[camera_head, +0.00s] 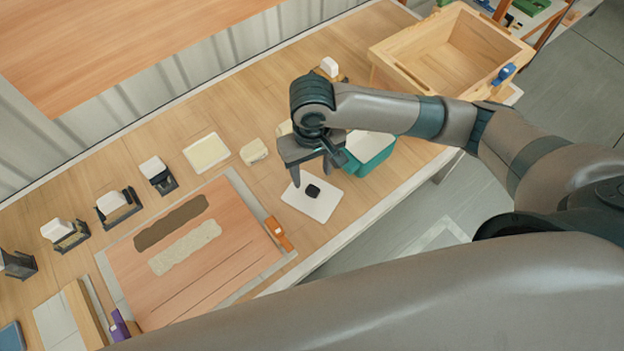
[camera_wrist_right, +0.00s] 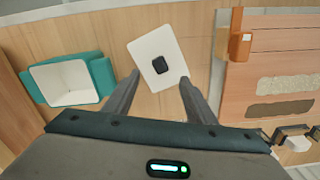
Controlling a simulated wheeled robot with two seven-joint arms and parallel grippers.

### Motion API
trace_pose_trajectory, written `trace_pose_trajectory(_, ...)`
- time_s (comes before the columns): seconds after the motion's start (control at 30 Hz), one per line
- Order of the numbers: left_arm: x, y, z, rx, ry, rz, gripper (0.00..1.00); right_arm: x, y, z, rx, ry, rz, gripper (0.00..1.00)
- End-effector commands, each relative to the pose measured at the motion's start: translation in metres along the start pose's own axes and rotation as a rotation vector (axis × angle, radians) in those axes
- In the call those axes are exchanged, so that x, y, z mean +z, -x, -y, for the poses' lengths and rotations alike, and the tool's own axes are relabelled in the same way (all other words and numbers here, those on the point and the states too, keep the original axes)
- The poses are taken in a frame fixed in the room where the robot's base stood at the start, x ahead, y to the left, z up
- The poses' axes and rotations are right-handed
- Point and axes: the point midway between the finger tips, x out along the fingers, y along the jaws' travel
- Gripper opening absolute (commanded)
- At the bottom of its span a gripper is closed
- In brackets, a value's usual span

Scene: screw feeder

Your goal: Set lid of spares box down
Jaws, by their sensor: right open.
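The lid of the spares box is a white square plate (camera_head: 322,207) with a black knob (camera_head: 312,191) at its middle. It lies flat on the wooden table, and the right wrist view shows it too (camera_wrist_right: 150,44). My right gripper (camera_head: 312,180) is open just above and behind the knob, with nothing between its fingers. In the right wrist view its fingers (camera_wrist_right: 160,82) stand apart, with the lid beyond their tips. The spares box is likely the teal box (camera_head: 368,172), open at the top with a white inside (camera_wrist_right: 64,82), beside the gripper. My left gripper is not in view.
A wooden crate (camera_head: 384,70) stands at the back right. A wooden board (camera_head: 215,262) with dark and pale strips lies to the left, with an orange clamp (camera_head: 280,233) at its edge. Several small holders with white blocks line the table's back. Bare table surrounds the lid's front.

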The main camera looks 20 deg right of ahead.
Motion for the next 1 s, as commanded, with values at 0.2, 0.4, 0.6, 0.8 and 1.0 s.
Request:
trace_pose_trajectory(0.2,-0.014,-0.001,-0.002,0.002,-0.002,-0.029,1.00,0.000,0.028,0.000,-0.001,0.001,-0.001,0.51)
trace_pose_trajectory(0.4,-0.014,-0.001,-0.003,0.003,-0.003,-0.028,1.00,0.000,0.035,0.000,0.000,0.001,0.001,0.51)
trace_pose_trajectory(0.6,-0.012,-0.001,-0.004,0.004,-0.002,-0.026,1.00,0.000,0.035,0.000,0.000,0.001,0.001,0.51)
trace_pose_trajectory(0.8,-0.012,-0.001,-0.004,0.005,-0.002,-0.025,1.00,0.000,0.035,0.000,0.000,0.000,0.001,0.51)
trace_pose_trajectory(1.0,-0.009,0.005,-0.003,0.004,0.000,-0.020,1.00,0.001,0.040,0.002,-0.005,0.004,-0.001,0.51)
